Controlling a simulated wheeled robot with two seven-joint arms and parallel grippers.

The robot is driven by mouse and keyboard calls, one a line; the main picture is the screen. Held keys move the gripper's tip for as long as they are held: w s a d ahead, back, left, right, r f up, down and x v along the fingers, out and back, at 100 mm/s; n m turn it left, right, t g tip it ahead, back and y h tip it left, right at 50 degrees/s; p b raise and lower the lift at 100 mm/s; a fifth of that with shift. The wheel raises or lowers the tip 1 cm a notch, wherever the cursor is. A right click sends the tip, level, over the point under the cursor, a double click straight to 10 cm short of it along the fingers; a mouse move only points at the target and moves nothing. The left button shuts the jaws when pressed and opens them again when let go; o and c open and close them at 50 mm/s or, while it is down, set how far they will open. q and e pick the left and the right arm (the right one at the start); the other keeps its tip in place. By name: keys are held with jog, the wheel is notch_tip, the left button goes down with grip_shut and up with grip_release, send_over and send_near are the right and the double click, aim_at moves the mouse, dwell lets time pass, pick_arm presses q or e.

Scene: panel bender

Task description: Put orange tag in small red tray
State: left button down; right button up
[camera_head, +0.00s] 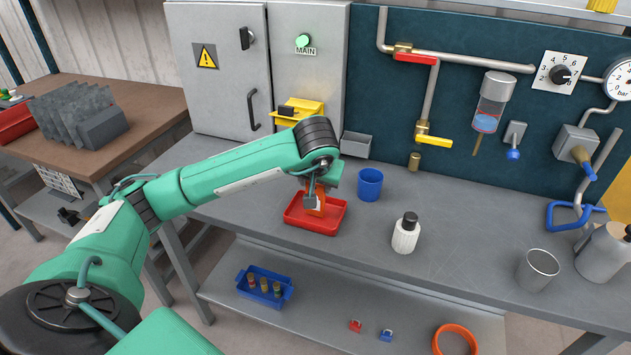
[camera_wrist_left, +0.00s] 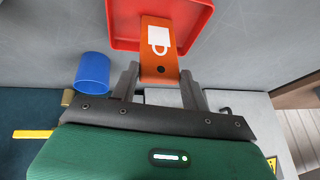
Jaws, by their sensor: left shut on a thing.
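The orange tag (camera_wrist_left: 158,62) has a white padlock mark and a dark hole. It also shows in the head view (camera_head: 316,203), upright over the small red tray. The small red tray (camera_head: 333,228) lies on the grey bench; part of it shows in the left wrist view (camera_wrist_left: 122,22). My left gripper (camera_head: 311,200) points down over the tray and is shut on the tag's holed end. In the wrist view its fingers (camera_wrist_left: 160,84) flank the tag. I cannot tell whether the tag touches the tray floor. My right gripper is not in view.
A blue cup (camera_head: 369,184) stands just right of the tray, and a white bottle (camera_head: 406,234) farther right. A grey cabinet (camera_head: 225,85) and a yellow bin (camera_head: 300,108) are behind. The bench front between tray and bottle is clear.

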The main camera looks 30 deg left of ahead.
pick_arm(q)
jog(key=shift+f, duration=0.15)
jog(key=c, duration=0.8)
grip_release()
jog(key=shift+o, duration=0.5)
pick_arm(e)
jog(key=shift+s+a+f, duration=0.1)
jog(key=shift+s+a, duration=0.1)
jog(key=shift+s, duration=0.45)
